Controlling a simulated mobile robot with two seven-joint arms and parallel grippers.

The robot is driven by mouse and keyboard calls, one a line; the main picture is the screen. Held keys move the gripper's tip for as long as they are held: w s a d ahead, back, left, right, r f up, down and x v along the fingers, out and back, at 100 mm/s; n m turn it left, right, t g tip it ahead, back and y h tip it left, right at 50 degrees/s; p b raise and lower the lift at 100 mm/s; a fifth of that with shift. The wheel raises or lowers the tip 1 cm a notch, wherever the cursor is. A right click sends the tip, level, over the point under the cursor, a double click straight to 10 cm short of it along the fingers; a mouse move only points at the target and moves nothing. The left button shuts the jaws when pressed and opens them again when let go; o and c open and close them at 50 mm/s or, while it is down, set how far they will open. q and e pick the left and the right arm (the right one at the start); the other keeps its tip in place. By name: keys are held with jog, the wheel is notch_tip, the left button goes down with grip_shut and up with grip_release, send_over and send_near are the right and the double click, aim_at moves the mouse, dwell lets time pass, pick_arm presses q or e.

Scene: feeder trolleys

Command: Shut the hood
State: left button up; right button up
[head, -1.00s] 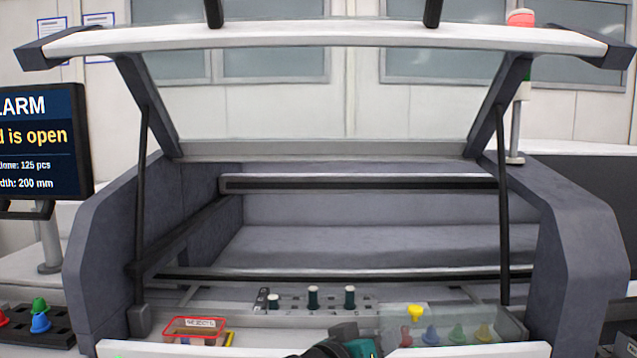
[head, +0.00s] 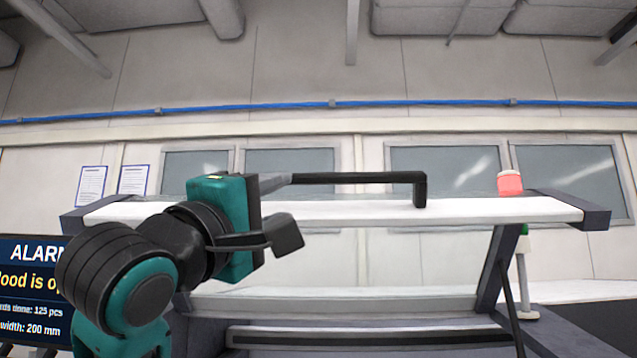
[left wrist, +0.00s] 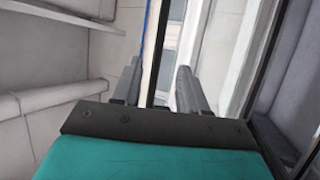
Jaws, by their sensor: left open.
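The hood (head: 350,211) stands raised, its white front edge high across the head view. A black bar handle (head: 370,177) sits on that edge, with its right end post visible. My left gripper (head: 278,183) is at the handle's left end, which it hides. Its two fingers (left wrist: 158,88) are apart in the left wrist view. A white frame and glass show beyond the fingers. My right gripper is not in view.
The alarm screen (head: 30,290) stands at the left, partly behind my left arm. A signal lamp with a red top (head: 510,183) stands behind the hood's right end. A dark strut (head: 511,310) runs below the hood's right side. The space above the hood is clear.

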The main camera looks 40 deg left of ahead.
aim_at(319, 181)
pick_arm(q)
jog(key=p+x, duration=0.3)
jog(key=x, duration=1)
jog(key=shift+s+a, duration=0.1)
jog(key=shift+a, duration=0.05)
grip_shut()
